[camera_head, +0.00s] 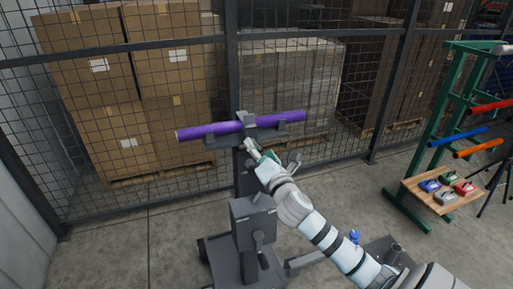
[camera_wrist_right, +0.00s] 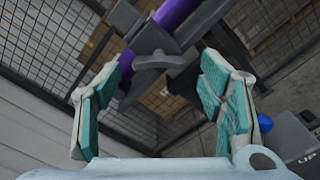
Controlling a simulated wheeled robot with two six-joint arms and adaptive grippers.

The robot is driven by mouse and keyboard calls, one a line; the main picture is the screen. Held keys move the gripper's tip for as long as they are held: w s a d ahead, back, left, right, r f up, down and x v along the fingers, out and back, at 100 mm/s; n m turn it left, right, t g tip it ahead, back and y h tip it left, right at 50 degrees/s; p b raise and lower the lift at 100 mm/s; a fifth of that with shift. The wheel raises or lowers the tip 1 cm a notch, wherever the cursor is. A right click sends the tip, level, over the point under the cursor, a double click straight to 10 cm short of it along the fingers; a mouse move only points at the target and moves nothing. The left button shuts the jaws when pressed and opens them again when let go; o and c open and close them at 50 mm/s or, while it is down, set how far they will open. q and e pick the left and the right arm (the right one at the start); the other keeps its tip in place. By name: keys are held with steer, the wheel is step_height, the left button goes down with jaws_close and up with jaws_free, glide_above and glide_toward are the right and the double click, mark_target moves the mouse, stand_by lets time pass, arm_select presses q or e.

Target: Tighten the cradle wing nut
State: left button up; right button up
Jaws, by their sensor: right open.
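A purple tube (camera_head: 205,131) lies across a grey cradle (camera_head: 222,142) on top of a dark grey stand (camera_head: 250,215). It also shows in the right wrist view (camera_wrist_right: 178,14). The grey wing nut (camera_wrist_right: 160,61) is in the right wrist view, on the near side of the cradle below the tube. My right gripper (camera_head: 256,150) is at the cradle's front, where it hides part of the stand. In the right wrist view its teal-padded fingers (camera_wrist_right: 158,75) are wide apart, with the wing nut between and just beyond their tips. My left gripper is out of view.
A dark mesh fence (camera_head: 232,60) stands behind the stand, with stacked cartons (camera_head: 170,60) beyond it. At right, a green rack (camera_head: 440,130) holds coloured tubes and a wooden shelf (camera_head: 415,187) with several small coloured items. Open floor (camera_head: 345,200) lies between stand and rack.

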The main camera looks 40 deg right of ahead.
steer(key=shift+x, duration=1.2)
steer(key=c, duration=1.2)
steer(key=shift+o, duration=0.2)
